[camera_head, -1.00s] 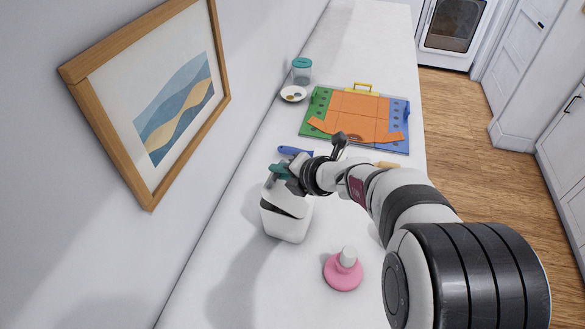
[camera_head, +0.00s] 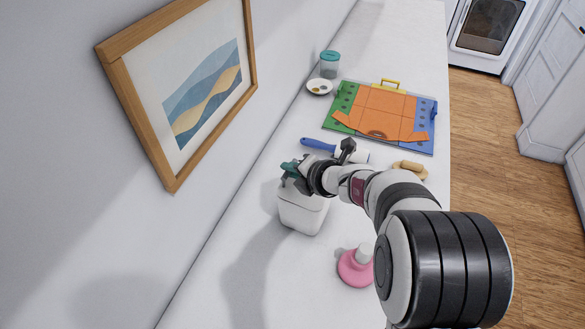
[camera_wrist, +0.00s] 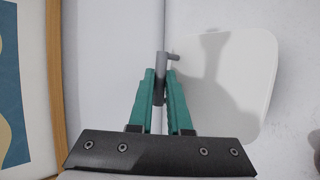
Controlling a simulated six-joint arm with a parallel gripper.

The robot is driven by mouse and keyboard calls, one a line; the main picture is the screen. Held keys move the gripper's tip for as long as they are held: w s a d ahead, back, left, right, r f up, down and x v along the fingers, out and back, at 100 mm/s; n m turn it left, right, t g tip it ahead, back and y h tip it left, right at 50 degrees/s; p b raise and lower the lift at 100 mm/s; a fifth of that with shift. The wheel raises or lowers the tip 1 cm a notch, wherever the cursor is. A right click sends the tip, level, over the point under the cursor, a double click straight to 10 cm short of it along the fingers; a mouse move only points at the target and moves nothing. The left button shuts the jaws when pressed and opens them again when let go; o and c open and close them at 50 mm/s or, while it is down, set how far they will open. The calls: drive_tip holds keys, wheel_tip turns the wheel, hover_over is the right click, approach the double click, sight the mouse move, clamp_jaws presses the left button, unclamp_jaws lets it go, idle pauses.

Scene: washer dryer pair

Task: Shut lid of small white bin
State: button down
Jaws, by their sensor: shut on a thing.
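The small white bin (camera_head: 302,214) stands on the white counter. Its lid (camera_head: 302,195) lies along the top, with no dark gap visible on the side facing me; the arm hides part of it. In the wrist view, the pale lid (camera_wrist: 245,85) fills the right side, with my gripper's shadow on it. My gripper (camera_head: 288,168) is over the bin's far left edge. In the wrist view, my gripper's green fingers (camera_wrist: 160,88) are shut on a small grey peg-like piece (camera_wrist: 160,70). I cannot tell whether this piece touches the lid.
Behind are a blue-handled roller (camera_head: 318,145), tan pieces (camera_head: 409,168), a colourful board (camera_head: 375,115), a small dish (camera_head: 319,87) and a teal-lidded jar (camera_head: 330,65). A framed picture (camera_head: 185,90) hangs on the left wall.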

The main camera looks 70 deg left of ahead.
drive_tip(key=c, duration=0.8)
unclamp_jaws()
drive_tip(key=shift+c, duration=0.2)
drive_tip(key=v, duration=1.5)
drive_tip(key=shift+d+r, duration=0.25)
drive_tip(key=shift+r, duration=0.05)
drive_tip(key=shift+w, duration=0.1)
